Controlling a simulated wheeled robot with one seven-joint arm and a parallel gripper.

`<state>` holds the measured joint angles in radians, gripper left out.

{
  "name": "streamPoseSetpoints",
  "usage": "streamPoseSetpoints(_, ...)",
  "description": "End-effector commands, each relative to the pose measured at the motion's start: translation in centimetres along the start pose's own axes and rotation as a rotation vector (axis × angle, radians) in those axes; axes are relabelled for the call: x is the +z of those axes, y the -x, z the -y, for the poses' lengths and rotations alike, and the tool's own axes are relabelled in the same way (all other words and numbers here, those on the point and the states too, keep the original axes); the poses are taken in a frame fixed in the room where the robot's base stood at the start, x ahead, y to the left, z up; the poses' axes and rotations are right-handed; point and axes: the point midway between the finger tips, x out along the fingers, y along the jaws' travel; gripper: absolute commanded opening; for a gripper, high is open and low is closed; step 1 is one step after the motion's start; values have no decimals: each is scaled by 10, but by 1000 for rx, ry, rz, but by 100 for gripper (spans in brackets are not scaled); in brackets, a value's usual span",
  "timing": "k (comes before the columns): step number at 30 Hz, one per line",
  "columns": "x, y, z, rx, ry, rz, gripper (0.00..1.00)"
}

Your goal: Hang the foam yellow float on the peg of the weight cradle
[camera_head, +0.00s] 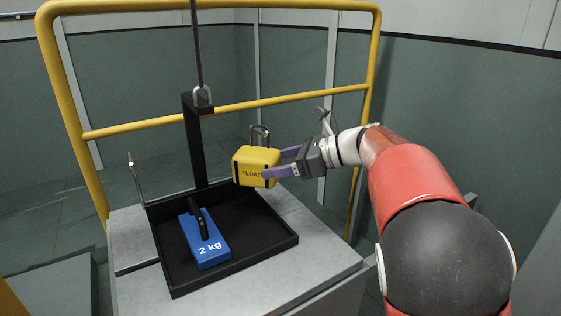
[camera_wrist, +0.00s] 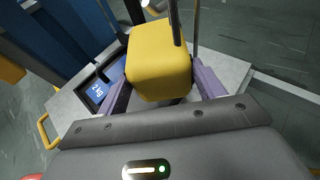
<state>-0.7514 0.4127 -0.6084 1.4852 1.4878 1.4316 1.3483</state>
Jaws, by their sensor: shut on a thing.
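The yellow foam float (camera_head: 248,165), a block marked FLOAT with a dark loop handle on top, is held in the air by my gripper (camera_head: 276,163). My gripper's purple fingers are shut on its sides; in the wrist view the float (camera_wrist: 160,70) sits between them. The weight cradle is a black tray (camera_head: 265,246) with an upright post (camera_head: 194,145) at its back, hung on a cable. The float is right of this post and above the tray's back right side. A thin upright rod (camera_head: 136,182) with a pale tip stands at the tray's left; I cannot tell if it is the peg.
A blue 2 kg weight (camera_head: 206,245) with a black handle lies in the tray; it also shows in the wrist view (camera_wrist: 97,92). The tray is on a grey block (camera_head: 325,262). A yellow railing (camera_head: 150,124) runs behind. The tray's right part is clear.

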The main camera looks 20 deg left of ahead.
Motion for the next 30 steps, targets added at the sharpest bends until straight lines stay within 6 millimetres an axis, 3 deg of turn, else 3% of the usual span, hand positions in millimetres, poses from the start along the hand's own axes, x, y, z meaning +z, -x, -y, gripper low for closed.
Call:
streamPoseSetpoints(14,1,0,0,0,1,1,48)
streamPoseSetpoints(15,1,0,0,0,1,1,69)
streamPoseSetpoints(21,0,0,0,0,1,1,94)
streamPoseSetpoints(30,-1,3,0,-1,-1,-1,94)
